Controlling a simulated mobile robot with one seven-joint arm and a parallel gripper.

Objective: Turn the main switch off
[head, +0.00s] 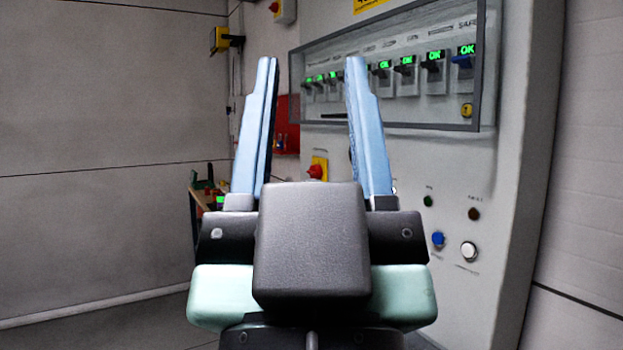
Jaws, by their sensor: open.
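My gripper (311,68) is in the middle of the head view, pointing away from me, with two pale blue fingers wide apart and nothing between them. A grey control cabinet (480,180) stands beyond it and to its right. A red knob on a yellow plate (319,165) sits on the cabinet front, seen in the gap between the fingers. It looks like the main switch, but I see no label to confirm it. Its lower part is hidden behind my gripper's dark body, so its handle position cannot be told. The fingers do not appear to touch it.
Below are a blue button (438,239) and a white button (468,251). A red-buttoned box (282,10) hangs on the back wall. The floor at left looks clear.

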